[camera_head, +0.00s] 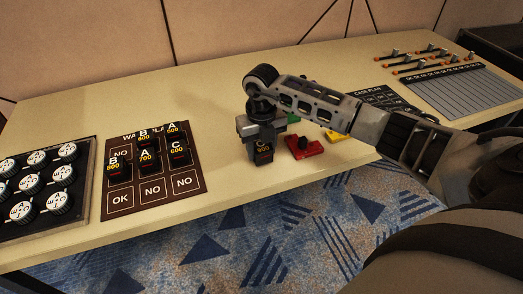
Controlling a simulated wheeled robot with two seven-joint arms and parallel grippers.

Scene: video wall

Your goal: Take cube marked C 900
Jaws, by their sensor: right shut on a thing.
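My right gripper (262,138) is in the middle of the view, pointing down, its arm coming in from the right. It is shut on a black cube marked C (263,155), near the front edge of the table. The orange number under the letter is too small to read surely. I cannot tell whether the cube touches the table. My left gripper is not in view.
A dark red board (120,202) with NO and OK squares, left of the gripper, carries several black lettered cubes (178,150). A red piece (304,149) lies right of the gripper. A panel of white dials (62,175) is far left. The table's (70,110) back left is clear.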

